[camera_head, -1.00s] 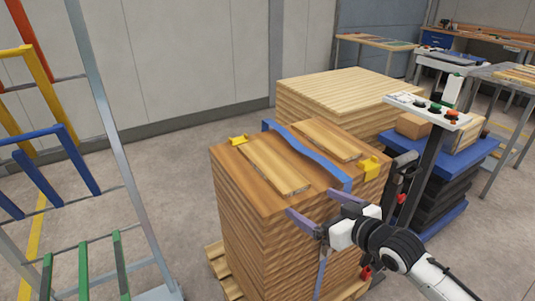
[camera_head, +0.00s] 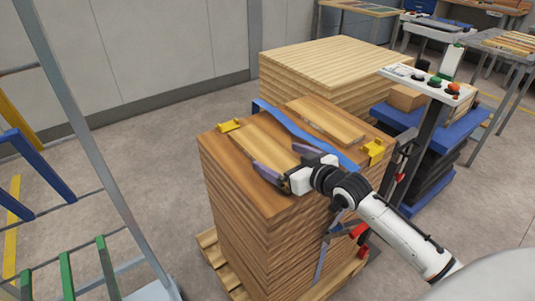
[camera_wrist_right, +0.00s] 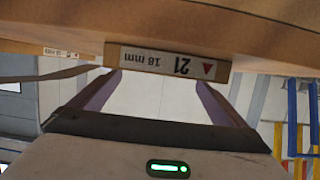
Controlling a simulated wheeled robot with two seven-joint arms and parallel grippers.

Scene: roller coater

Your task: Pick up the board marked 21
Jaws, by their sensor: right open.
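Two flat wooden boards lie on top of the tall wooden stack (camera_head: 290,205). The left board (camera_head: 255,140) is under the near reach of my right gripper (camera_head: 287,160), whose purple fingers are apart at its near end. In the right wrist view the board end carries an upside-down label, "21 18 mm" with a red triangle (camera_wrist_right: 167,63). That end sits just ahead of the open fingers (camera_wrist_right: 160,88), with nothing gripped. The right board (camera_head: 325,120) lies beyond a blue strap. My left gripper is out of view.
The blue strap (camera_head: 290,122) crosses the stack top between the boards. Yellow corner pieces (camera_head: 229,126) (camera_head: 374,149) sit at the edges. A control panel on a post (camera_head: 430,83) stands right. A rack (camera_head: 85,120) stands left. A pale stack (camera_head: 325,65) stands behind.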

